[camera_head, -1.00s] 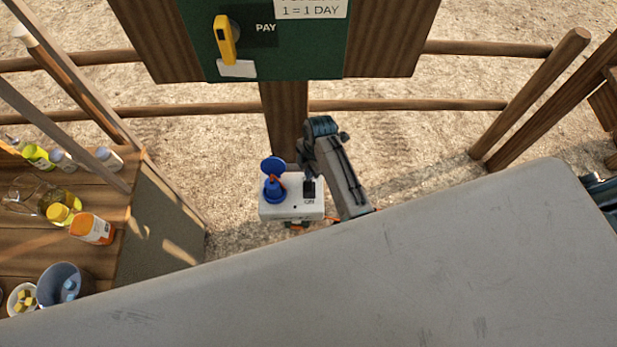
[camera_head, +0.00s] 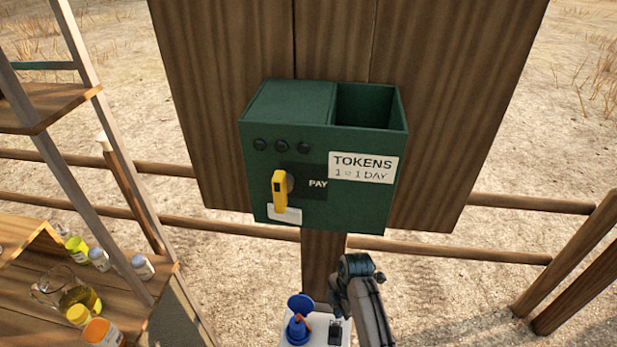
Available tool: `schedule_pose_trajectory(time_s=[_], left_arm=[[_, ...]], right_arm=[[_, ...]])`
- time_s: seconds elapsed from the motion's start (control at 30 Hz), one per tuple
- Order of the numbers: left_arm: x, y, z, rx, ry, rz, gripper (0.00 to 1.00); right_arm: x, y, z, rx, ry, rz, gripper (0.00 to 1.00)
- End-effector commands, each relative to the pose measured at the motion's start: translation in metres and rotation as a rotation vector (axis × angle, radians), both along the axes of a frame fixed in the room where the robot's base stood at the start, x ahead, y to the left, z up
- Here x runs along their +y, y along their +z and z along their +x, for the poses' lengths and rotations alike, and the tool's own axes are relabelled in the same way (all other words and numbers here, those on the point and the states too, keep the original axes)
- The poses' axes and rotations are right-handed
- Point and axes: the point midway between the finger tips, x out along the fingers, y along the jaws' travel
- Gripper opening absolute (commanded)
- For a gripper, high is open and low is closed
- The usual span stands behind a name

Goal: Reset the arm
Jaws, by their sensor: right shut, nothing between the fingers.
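My right arm (camera_head: 358,285) comes up from the bottom edge, right of centre, and is folded at a dark elbow joint. My right gripper (camera_head: 335,326) is low in the picture beside that arm, over a white box-like surface (camera_head: 318,338). It is small and dark, and its fingers look shut with nothing held. My left gripper does not show clearly anywhere.
A green token box (camera_head: 262,165) with a yellow handle (camera_head: 280,190) and an open top bin hangs on a wooden board (camera_head: 450,90). Wooden shelves (camera_head: 30,232) with bottles stand left. A blue round-topped object (camera_head: 299,318) is beside my gripper. Rails run behind.

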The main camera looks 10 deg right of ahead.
Motion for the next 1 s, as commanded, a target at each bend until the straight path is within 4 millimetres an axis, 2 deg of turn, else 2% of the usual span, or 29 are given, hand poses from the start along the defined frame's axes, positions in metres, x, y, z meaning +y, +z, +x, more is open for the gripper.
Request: schedule_pose_trajectory(time_s=[0.17, 0.27, 0.37, 0.5, 0.7, 1.0], left_arm=[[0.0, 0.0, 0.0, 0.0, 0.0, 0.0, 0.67], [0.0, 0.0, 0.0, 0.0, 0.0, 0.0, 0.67], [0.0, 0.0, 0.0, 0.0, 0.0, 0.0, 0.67], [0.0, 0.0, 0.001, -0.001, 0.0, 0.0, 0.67], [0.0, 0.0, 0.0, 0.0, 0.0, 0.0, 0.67], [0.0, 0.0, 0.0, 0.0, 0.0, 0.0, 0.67]], right_arm=[[-0.008, 0.0, -0.009, -0.003, -0.065, -0.012, 0.0], [-0.026, 0.0, -0.029, -0.011, -0.217, -0.035, 0.0], [-0.049, 0.007, -0.059, -0.032, -0.445, -0.062, 0.0], [-0.079, 0.026, -0.106, -0.075, -0.787, -0.081, 0.0], [-0.106, 0.063, -0.162, -0.138, -1.196, -0.056, 0.0], [-0.119, 0.105, -0.205, -0.184, -1.517, 0.012, 0.0]])
